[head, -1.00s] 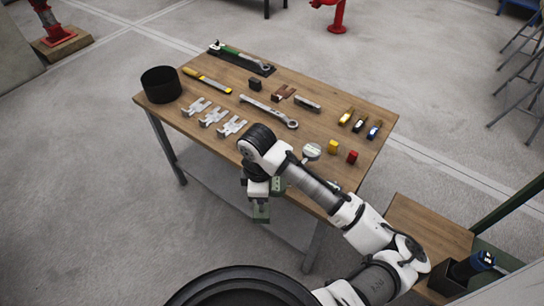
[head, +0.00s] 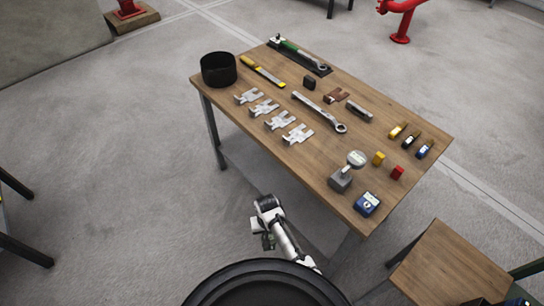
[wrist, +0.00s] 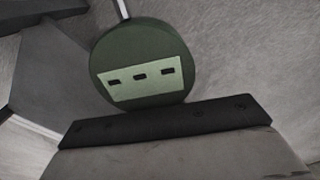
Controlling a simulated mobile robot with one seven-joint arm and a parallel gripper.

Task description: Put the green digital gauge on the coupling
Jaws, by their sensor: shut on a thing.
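The green digital gauge (wrist: 145,62) fills the upper middle of the wrist view, with a round dark green body and a pale display strip with dark digits or slots. My gripper (head: 268,241) is low at the bottom middle of the head view, in front of the table and small in the picture. It is shut on the green gauge. Its fingertips are hard to make out. A dark bar (wrist: 170,124) crosses below the gauge in the wrist view; I cannot tell what part it is. I cannot make out the coupling in either view.
The wooden table (head: 300,165) holds wrenches, metal shims, a black cup (head: 218,70), a round-faced gauge on a grey block (head: 341,180) and a blue box (head: 367,204). A second wooden top (head: 450,265) stands at lower right. Floor to the left is largely clear.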

